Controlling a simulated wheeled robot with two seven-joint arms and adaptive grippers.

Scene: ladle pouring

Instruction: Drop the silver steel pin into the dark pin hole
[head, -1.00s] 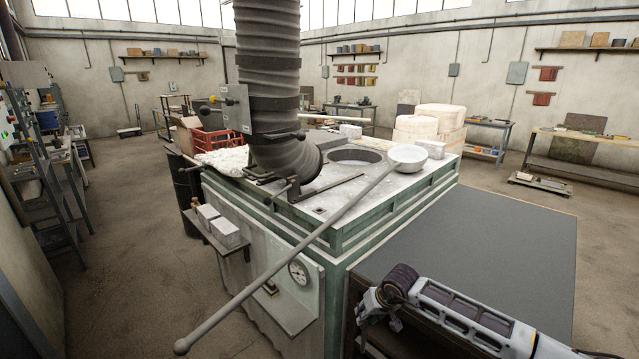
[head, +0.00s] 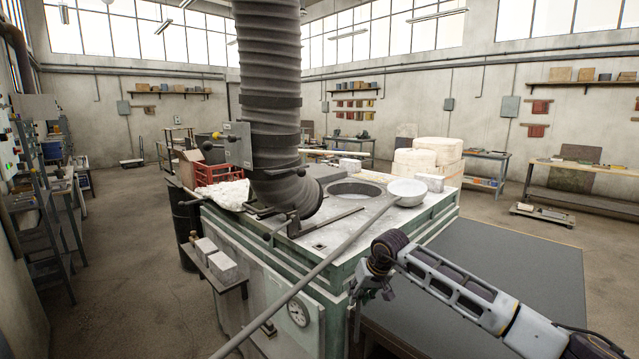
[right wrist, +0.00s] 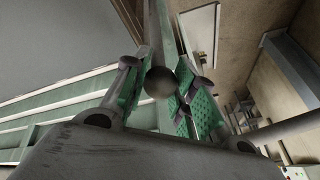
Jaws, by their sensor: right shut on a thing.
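My right gripper (head: 362,290) is in front of the near right corner of the green furnace, beside its top edge. In the right wrist view its green-padded fingers (right wrist: 172,95) are closed around a grey metal rod with a round knob, which I take as the silver steel pin (right wrist: 158,82). In the head view the pin is too small and dark to make out clearly. A small dark mark on the furnace top (head: 319,246) may be the pin hole; I cannot tell for sure. My left gripper is not in view.
A long-handled ladle (head: 407,190) lies across the furnace top, its handle sloping down toward the lower left, left of my right gripper. A round furnace opening (head: 355,188) and a thick ribbed duct (head: 268,90) stand behind. A grey mat (head: 530,285) lies at right.

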